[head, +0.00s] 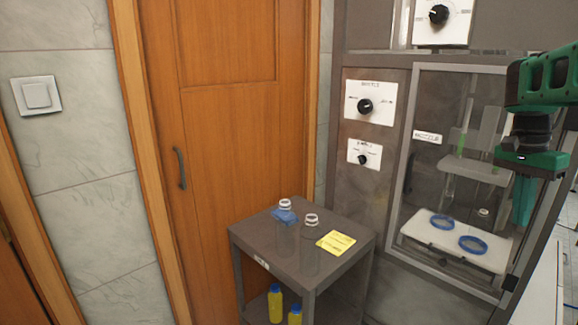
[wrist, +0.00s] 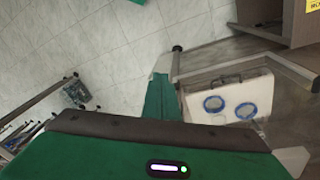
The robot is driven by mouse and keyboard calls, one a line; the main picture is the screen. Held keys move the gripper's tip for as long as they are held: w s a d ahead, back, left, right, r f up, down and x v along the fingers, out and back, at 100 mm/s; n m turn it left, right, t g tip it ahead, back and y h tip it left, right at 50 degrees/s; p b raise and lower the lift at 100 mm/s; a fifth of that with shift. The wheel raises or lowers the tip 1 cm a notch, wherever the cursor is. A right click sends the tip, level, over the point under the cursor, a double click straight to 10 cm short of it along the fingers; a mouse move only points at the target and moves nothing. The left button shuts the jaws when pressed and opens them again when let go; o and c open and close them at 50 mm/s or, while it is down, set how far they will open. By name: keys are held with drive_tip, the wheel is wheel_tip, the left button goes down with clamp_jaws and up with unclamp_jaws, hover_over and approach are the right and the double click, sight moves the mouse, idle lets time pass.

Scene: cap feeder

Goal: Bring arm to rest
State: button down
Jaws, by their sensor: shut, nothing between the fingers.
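My green arm comes in from the upper right of the head view. My gripper (head: 523,205) hangs down in front of the right side of the glass-fronted cabinet (head: 409,160), with its fingers together and empty. In the wrist view, my gripper (wrist: 161,80) shows as a green finger pair pointing away from the camera, closed, with nothing held. The exact gap between gripper and cabinet is hard to tell.
A white tray (head: 420,232) with two blue rings (head: 441,221) lies low in the cabinet. Yellow bottles (head: 276,304) stand below. A wooden door (head: 230,130) is behind.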

drive_tip(key=s+a+f+n+y, duration=0.1)
drive_tip(key=s+a+f+n, duration=0.3)
drive_tip(key=s, duration=0.7)
drive_tip(key=s+a+f+n+t, duration=0.1)
drive_tip(key=s+a+f+n, duration=0.4)
drive_tip(key=s+a+f, duration=0.3)
drive_tip(key=s+a, duration=0.1)
drive_tip(key=s, duration=0.3)
drive_tip(key=shift+s+y, duration=0.15)
drive_tip(key=shift+y, duration=0.25)
drive_tip(key=shift+f, duration=0.1)
